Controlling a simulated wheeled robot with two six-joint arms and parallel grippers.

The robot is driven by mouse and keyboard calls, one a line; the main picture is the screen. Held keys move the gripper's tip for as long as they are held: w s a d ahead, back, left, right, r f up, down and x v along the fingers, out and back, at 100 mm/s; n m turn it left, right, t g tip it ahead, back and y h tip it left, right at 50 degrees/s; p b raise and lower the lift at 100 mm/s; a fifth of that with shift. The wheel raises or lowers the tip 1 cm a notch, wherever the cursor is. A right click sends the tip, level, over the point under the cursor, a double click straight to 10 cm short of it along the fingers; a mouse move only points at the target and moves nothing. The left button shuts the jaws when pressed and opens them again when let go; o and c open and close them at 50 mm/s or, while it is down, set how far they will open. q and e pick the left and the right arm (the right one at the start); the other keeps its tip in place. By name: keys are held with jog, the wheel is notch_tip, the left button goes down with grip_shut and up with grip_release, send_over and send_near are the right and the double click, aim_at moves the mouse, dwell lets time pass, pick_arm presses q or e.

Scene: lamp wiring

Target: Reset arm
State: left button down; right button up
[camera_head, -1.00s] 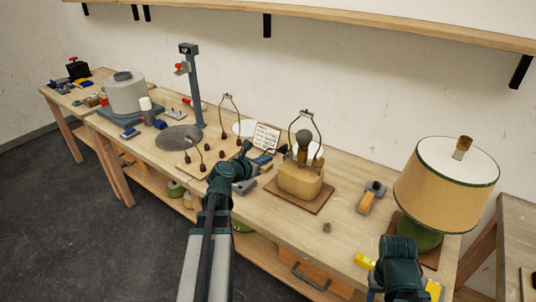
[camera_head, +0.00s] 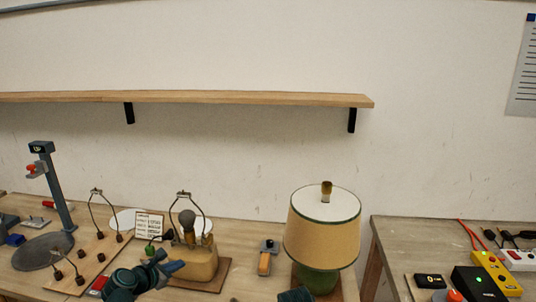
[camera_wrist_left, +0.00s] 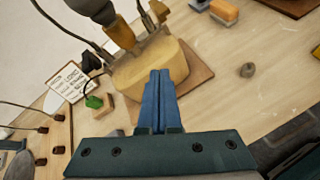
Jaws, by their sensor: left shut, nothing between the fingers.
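My left gripper (camera_head: 170,268) is at the bottom of the head view, in front of the yellowish lamp base (camera_head: 201,262) with a bulb and wire harp. In the left wrist view its blue fingers (camera_wrist_left: 158,102) are together with nothing between them, pointing at the lamp base (camera_wrist_left: 145,68). I cannot tell whether they touch it. A dark part of my right arm (camera_head: 295,295) shows at the bottom edge of the head view, in front of the shaded lamp (camera_head: 322,228); its fingers are not visible.
A small written card (camera_head: 149,226) stands left of the lamp base. A board with a harp and brown knobs (camera_head: 92,262) lies further left. An orange-handled tool (camera_head: 266,262) lies between the lamps. A second table (camera_head: 400,235) at right holds a yellow power strip (camera_head: 492,270) and a meter (camera_head: 430,281). A wall shelf (camera_head: 240,98) runs above.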

pick_arm(q)
jog(key=s+d+f+m+g, duration=0.2)
jog(key=s+d+m, duration=0.1)
jog(key=d+m, duration=0.3)
jog(key=s+d+f+m+g, duration=0.3)
jog(key=d+m, duration=0.3)
jog(key=d, duration=0.1)
jog(key=s+d+f+m+g+p, duration=0.1)
jog(key=s+d+f+m+g, duration=0.1)
jog(key=d+m, duration=0.3)
jog(key=shift+s+d+f+m+g+h, duration=0.2)
jog(key=shift+s+d, duration=0.1)
jog(key=shift+d, duration=0.2)
jog(key=shift+s+d+f+m+g+h, duration=0.15)
jog(key=shift+s+d+m+g, duration=0.1)
jog(key=shift+d, duration=0.25)
jog(key=s+d+f+m+g+y, duration=0.1)
jog(key=s+d+m+g+y, duration=0.3)
jog(key=s+m, duration=0.7)
jog(key=d+m+y, duration=0.1)
jog(key=m, duration=0.2)
jog(key=shift+f+y+p, duration=0.3)
jog(key=shift+f+y, duration=0.05)
